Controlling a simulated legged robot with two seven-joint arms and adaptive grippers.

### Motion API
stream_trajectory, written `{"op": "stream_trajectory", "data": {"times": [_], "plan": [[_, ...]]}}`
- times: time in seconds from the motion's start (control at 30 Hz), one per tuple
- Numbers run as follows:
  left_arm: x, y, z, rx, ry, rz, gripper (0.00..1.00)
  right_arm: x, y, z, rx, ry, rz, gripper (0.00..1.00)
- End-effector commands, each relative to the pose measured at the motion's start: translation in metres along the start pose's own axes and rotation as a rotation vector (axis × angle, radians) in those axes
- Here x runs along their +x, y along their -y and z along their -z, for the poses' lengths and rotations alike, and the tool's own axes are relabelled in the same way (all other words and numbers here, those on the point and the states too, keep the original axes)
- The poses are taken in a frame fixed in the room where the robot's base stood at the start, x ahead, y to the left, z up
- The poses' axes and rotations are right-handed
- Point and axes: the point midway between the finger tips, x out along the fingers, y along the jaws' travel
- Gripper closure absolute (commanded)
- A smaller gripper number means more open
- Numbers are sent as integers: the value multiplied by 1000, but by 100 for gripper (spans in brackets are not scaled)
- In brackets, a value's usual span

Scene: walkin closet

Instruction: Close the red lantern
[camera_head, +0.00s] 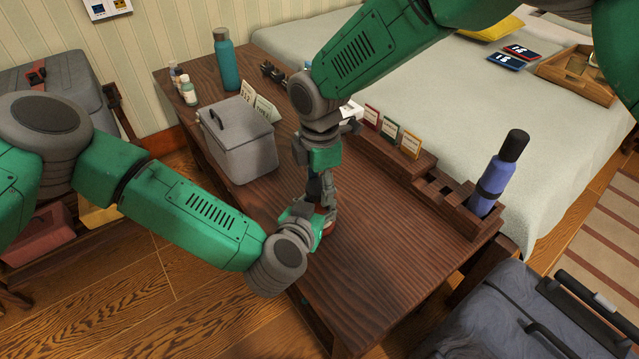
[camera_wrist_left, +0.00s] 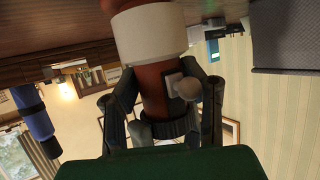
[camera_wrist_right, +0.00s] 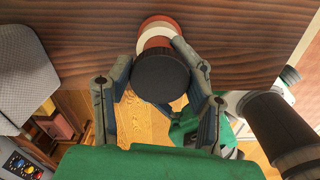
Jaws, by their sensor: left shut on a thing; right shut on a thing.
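The red lantern (camera_head: 331,222) is on the front part of the wooden table, mostly hidden by my grippers in the head view. In the left wrist view its red body (camera_wrist_left: 153,82) has a white band and a pale round knob on its side. My left gripper (camera_head: 306,212) is shut on the lantern's body, with a finger on each side. My right gripper (camera_head: 322,185) comes from above. In the right wrist view its fingers are shut around the lantern's dark round top (camera_wrist_right: 160,76), with the white and red parts beyond. Whether the lantern is open cannot be told.
On the table (camera_head: 370,280) stand a grey lidded box (camera_head: 238,145), a teal bottle (camera_head: 226,62), small bottles (camera_head: 187,90) and a wooden rack (camera_head: 440,205) with a blue bottle (camera_head: 490,180). The front right table top is clear. A bed (camera_head: 450,100) lies behind.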

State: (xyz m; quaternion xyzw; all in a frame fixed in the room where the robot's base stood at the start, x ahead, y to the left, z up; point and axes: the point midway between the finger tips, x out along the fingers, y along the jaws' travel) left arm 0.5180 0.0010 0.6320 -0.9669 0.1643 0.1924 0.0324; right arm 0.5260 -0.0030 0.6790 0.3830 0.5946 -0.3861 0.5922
Motion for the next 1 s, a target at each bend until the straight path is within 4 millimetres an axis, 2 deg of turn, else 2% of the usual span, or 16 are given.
{"op": "stream_trajectory", "data": {"times": [0.1,0.27,0.4,0.63,0.67,0.7,1.0], "plan": [[0,-1,0,2,0,-3,100,0,-1,2,284,-1,-4,87],[0,-2,0,2,0,-4,100,0,-1,2,535,-4,-3,87],[0,-2,0,2,1,-5,100,0,-1,2,600,-6,-3,87],[-1,-3,0,2,1,-7,100,0,-2,2,598,-6,-4,87],[-1,-3,0,2,1,-7,100,0,-2,2,598,-7,-4,46],[-1,-3,0,2,1,-7,100,0,-2,2,598,-6,-4,32],[0,-1,0,1,0,-3,100,0,-1,1,597,-3,-3,32]]}}
